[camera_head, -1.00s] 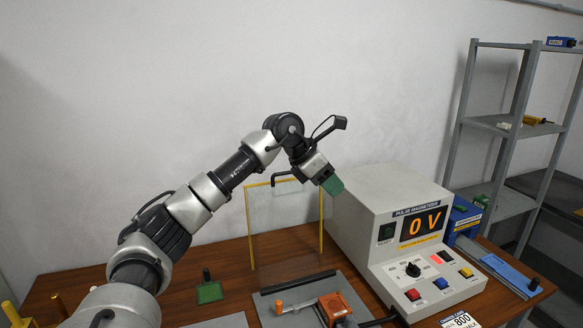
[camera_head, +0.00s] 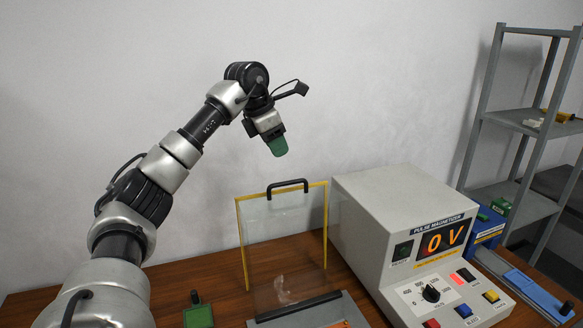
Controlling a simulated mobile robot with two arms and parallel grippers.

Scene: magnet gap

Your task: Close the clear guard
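The clear guard (camera_head: 285,230) is a see-through panel with yellow edge posts and a black handle (camera_head: 288,186) on its top edge. It stands upright at the back of a grey base plate (camera_head: 335,308) on the wooden table, so it is raised. My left gripper (camera_head: 279,147), with green fingertips, points down above the handle in the picture and looks apart from it. From this side its fingers overlap, so its opening is unclear. My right gripper is not in view.
The pulse magnetizer (camera_head: 400,215), reading 0 V, stands close to the right of the guard. A blue box (camera_head: 487,232) and a grey shelf (camera_head: 515,115) are at right. The wall rises behind.

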